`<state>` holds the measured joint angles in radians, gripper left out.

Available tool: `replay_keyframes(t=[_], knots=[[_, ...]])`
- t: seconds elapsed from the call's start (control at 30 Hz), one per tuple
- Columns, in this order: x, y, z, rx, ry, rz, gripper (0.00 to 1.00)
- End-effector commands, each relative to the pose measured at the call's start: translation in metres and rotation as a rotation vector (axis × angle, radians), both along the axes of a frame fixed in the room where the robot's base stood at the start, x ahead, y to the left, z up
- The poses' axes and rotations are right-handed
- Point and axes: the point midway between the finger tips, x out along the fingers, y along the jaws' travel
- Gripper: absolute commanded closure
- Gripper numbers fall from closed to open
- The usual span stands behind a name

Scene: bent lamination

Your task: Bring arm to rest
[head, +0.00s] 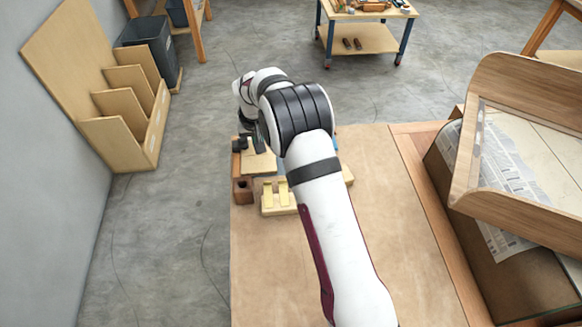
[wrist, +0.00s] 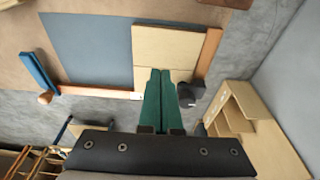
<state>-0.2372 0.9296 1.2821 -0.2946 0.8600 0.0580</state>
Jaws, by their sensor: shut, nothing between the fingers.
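My gripper (wrist: 158,75) shows in the wrist view as two green fingers pressed together with nothing between them. The fingertips appear over the near edge of a pale wooden panel (wrist: 172,45), at the edge of the work table; I cannot tell the height between them. In the head view my white arm reaches from the bottom to the far left end of the table (head: 330,160), and its bulk hides most of the gripper and part of the work area.
A blue-grey mat (wrist: 90,45) lies beside the panel, with a blue-headed tool (wrist: 38,70) near it. A slotted pale wood block (head: 277,197) sits on the table. A curved wooden form (head: 510,90) stands at right. A wooden rack (head: 150,130) and grey bin (head: 150,45) stand left.

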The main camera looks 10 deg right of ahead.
Motion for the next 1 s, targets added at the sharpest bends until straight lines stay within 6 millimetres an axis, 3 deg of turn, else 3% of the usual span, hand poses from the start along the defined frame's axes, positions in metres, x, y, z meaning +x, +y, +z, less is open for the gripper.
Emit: replay_keyframes(t=[0.23, 0.67, 0.73, 0.77, 0.87, 0.9, 0.97, 1.0], knots=[[0.001, 0.000, 0.030, 0.000, -0.003, 0.000, 1.00], [0.000, 0.000, 0.033, 0.000, -0.002, -0.001, 1.00], [-0.005, -0.004, 0.043, 0.004, 0.002, -0.013, 1.00], [-0.012, -0.008, 0.053, 0.008, 0.007, -0.025, 1.00], [-0.061, -0.033, 0.107, 0.034, 0.042, -0.102, 1.00], [-0.093, -0.045, 0.131, 0.047, 0.063, -0.144, 1.00], [-0.147, -0.062, 0.160, 0.072, 0.097, -0.208, 1.00], [-0.185, -0.070, 0.173, 0.090, 0.120, -0.250, 1.00]])
